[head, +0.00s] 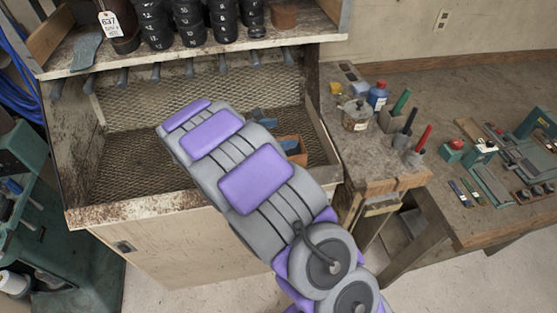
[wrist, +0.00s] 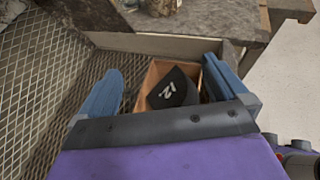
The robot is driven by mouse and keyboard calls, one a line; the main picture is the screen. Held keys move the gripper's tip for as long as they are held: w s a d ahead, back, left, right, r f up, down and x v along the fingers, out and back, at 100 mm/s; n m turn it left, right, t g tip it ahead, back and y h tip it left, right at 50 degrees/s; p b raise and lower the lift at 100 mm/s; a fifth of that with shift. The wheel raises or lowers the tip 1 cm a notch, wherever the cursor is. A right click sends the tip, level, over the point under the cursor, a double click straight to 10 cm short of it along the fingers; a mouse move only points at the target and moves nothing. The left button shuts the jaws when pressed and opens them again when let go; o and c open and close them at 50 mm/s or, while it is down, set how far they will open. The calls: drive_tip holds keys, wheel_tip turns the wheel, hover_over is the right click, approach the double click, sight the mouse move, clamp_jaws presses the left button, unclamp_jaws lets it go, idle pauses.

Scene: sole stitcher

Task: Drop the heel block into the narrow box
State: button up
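The heel block (wrist: 175,88) is black with a white "12" on it. In the wrist view it sits tilted inside the narrow box (wrist: 151,76), an open box of orange-brown wood. My gripper (wrist: 161,66) has its two blue fingers wide apart, one to each side of the block, with gaps between them and it. The block's lower part is hidden by the box wall and my gripper's body. In the head view the narrow box (head: 301,158) shows in part beyond my arm, at the right end of the mesh tray, and my gripper (head: 273,128) is beside it.
The mesh-floored tray (head: 130,175) has raised wooden sides and is otherwise bare to the left. A shelf (head: 200,55) with several numbered black blocks overhangs its back. A workbench (head: 380,165) with a jar, bottle and tool holders stands to the right.

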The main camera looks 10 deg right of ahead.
drive_tip(key=a+f+p+v, duration=0.1)
drive_tip(key=p+v, duration=0.3)
drive_tip(key=v, duration=1.5)
drive_tip(key=s+d+r+m+g+y, duration=0.25)
drive_tip(key=s+d+m, duration=0.3)
drive_tip(key=d, duration=0.35)
drive_tip(key=s+d+r+m+g+y, duration=0.1)
drive_tip(key=s+d+r+m+g, duration=0.25)
drive_tip(key=s+d, duration=0.4)
drive_tip(key=s+d+m+y, duration=0.1)
drive_tip(key=s+m+y, duration=0.8)
drive_tip(key=s, duration=1.4)
drive_tip(key=m, duration=0.4)
drive_tip(key=shift+s+f+g, duration=0.2)
drive_tip(key=shift+f+g, duration=0.05)
drive_tip(key=shift+g, duration=0.05)
